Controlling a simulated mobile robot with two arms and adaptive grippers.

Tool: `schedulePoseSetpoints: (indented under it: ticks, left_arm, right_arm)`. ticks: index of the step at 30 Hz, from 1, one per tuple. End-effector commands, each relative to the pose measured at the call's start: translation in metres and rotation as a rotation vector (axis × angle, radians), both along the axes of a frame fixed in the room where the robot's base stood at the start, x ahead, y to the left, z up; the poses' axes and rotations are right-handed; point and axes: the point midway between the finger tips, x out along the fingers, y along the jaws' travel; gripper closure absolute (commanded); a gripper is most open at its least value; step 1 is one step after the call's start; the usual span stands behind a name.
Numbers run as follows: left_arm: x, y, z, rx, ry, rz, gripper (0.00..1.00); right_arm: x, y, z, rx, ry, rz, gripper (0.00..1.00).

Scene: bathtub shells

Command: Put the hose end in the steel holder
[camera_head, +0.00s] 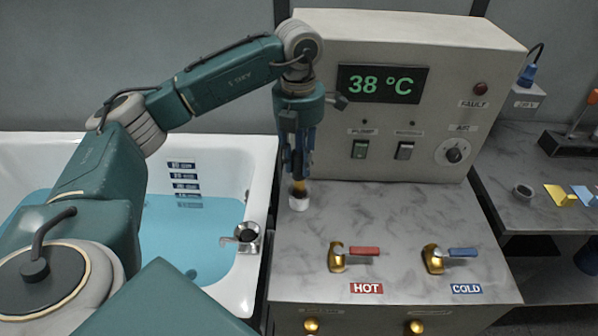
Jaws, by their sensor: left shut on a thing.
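My left gripper (298,165) points down over the back left of the grey marble counter, beside the tub. It is shut on a small piece with a brass-coloured and dark upper part. A short white cylinder (299,202) shows directly below the fingers; I cannot tell whether it belongs to the held piece or stands under it. No hose is clearly visible, so I cannot confirm that this is the hose end. A shiny metal fitting (246,236) sits on the tub's right rim, left of the gripper; whether it is the steel holder is unclear. My right gripper is out of view.
A control box (440,160) with a 38 °C display stands behind the counter (390,215). Red hot (364,251) and blue cold (463,253) lever taps stand at its front. The water-filled tub (262,180) is left.

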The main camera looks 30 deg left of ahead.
Motion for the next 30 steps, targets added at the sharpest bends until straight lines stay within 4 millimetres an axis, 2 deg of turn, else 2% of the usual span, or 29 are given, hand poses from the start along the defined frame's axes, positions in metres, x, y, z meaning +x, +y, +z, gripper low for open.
schedulePoseSetpoints:
  ticks: [9,21,22,24,30]
  left_arm:
    - [-0.001,0.000,-0.040,0.001,0.003,-0.001,1.00]
    - [0.000,0.000,-0.047,0.000,0.000,-0.001,1.00]
    - [0.000,0.000,-0.047,0.000,0.001,-0.001,0.71]
    - [0.000,0.000,-0.046,0.000,0.001,-0.001,0.57]
    - [0.000,0.000,-0.046,0.000,0.001,-0.001,0.56]
  right_arm:
    - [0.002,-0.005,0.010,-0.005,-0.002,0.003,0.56]
    - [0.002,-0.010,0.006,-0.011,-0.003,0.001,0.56]
    - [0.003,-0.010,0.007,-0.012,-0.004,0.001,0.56]
    - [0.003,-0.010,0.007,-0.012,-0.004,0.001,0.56]
    - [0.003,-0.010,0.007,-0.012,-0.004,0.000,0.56]
